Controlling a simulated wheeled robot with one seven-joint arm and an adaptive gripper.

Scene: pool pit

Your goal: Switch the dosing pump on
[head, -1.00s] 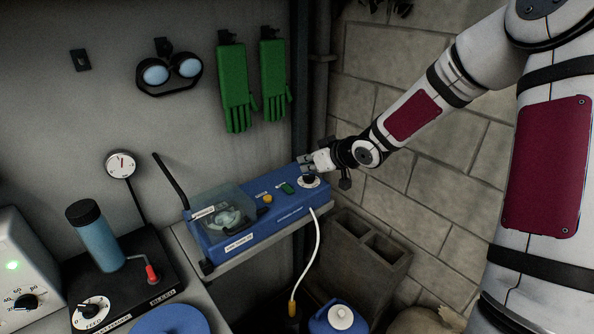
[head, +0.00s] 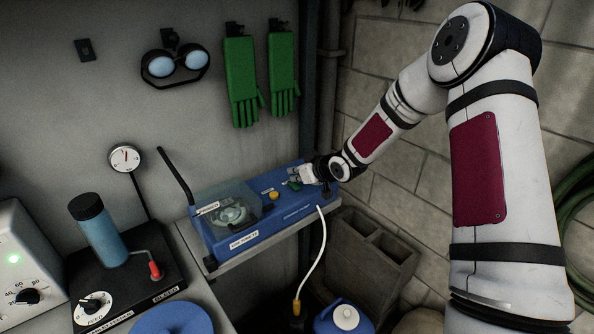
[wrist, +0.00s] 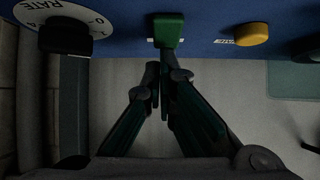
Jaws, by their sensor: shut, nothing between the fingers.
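The dosing pump (head: 262,232) is a blue box with a clear cover over its pump head at the left, standing on a grey shelf. Its green switch (wrist: 169,28) is at the top centre in the wrist view and partly shows in the head view (head: 293,185). A yellow button (wrist: 252,34) lies to its right, and the black rate knob (wrist: 65,39) on a white dial to its left. My gripper (wrist: 160,68) is shut and empty, its fingertips just below the green switch in the wrist view. I cannot tell whether they touch it.
A white hose (head: 321,250) hangs from the pump's front. At left stand a black feed unit (head: 140,285) with a blue bottle and a white box (head: 22,255) with a lit green lamp. Concrete blocks (head: 368,255) are below right, beside a block wall.

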